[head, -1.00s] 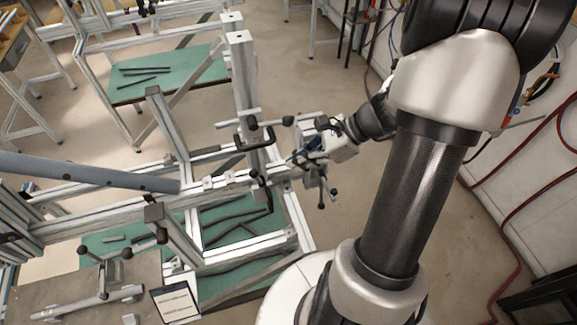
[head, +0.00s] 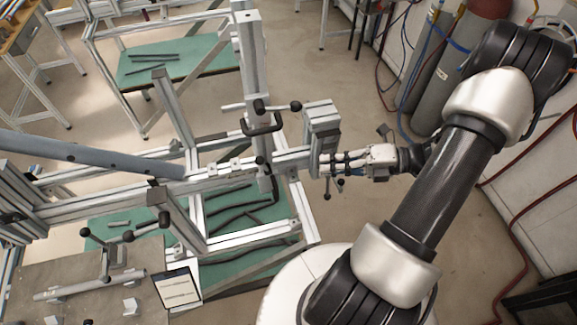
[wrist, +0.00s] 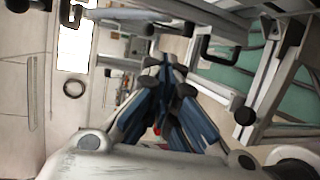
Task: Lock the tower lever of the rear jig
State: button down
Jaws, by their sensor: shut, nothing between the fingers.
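The jig's upright metal tower post (head: 250,65) stands at the middle of the head view. A lever with black knobs (head: 278,106) crosses its lower part, and a black bent handle (head: 266,125) hangs just below. I cannot tell which of these is the tower lever, or whether it is locked. My gripper (head: 328,164) is at the right end of the jig's long beam, right of the post. Its fingers are shut and empty. The wrist view shows the blue-sided fingers (wrist: 166,66) together, with black handles and jig rails beyond them.
A short metal block (head: 322,118) stands at the beam's right end, close to my gripper. A black-knobbed lever (head: 327,189) hangs under my gripper. A grey tube (head: 90,155) lies along the left. Gas cylinders (head: 447,75) stand at the back right.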

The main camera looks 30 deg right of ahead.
aim_at(264, 165)
jog(key=b+x, duration=0.1)
jog(key=x, duration=1.2)
jog(key=shift+w+a+b, duration=0.2)
jog(key=shift+a+b, duration=0.15)
jog(key=shift+b, duration=0.05)
jog(key=shift+d+r+p, duration=0.1)
jog(key=shift+p, duration=0.45)
